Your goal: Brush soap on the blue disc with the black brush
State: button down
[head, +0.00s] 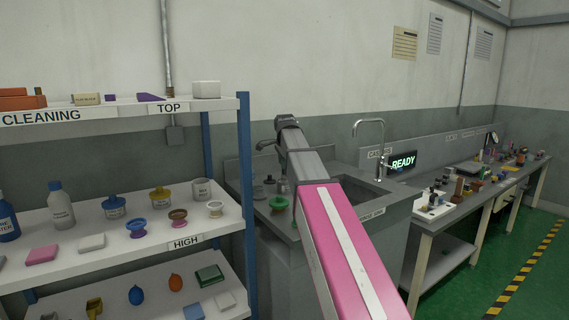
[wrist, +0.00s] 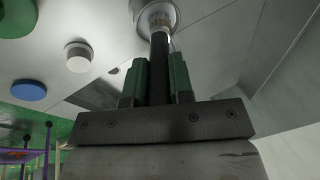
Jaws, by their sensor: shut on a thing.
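My gripper (wrist: 158,85) is shut on the black brush (wrist: 159,60), with one green finger on each side of its dark handle. The far end of the brush meets a round silvery piece (wrist: 155,14); I cannot tell whether that is part of the brush or a separate vessel. The blue disc (wrist: 28,91) is at the left of the wrist view, apart from the brush. In the head view my arm reaches toward the sink counter, and it hides the brush; I cannot make out the blue disc there. I cannot identify the soap.
In the wrist view, a white-topped round thing (wrist: 78,56) and a green round thing (wrist: 17,16) lie near the blue disc. The sink counter (head: 284,232) stands beside the shelf unit (head: 246,165), which holds bottles and dishes. A cluttered bench (head: 455,220) stands at the right.

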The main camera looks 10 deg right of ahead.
dwell(0.4)
jog(key=shift+r, duration=3.5)
jog(key=shift+s, duration=0.1)
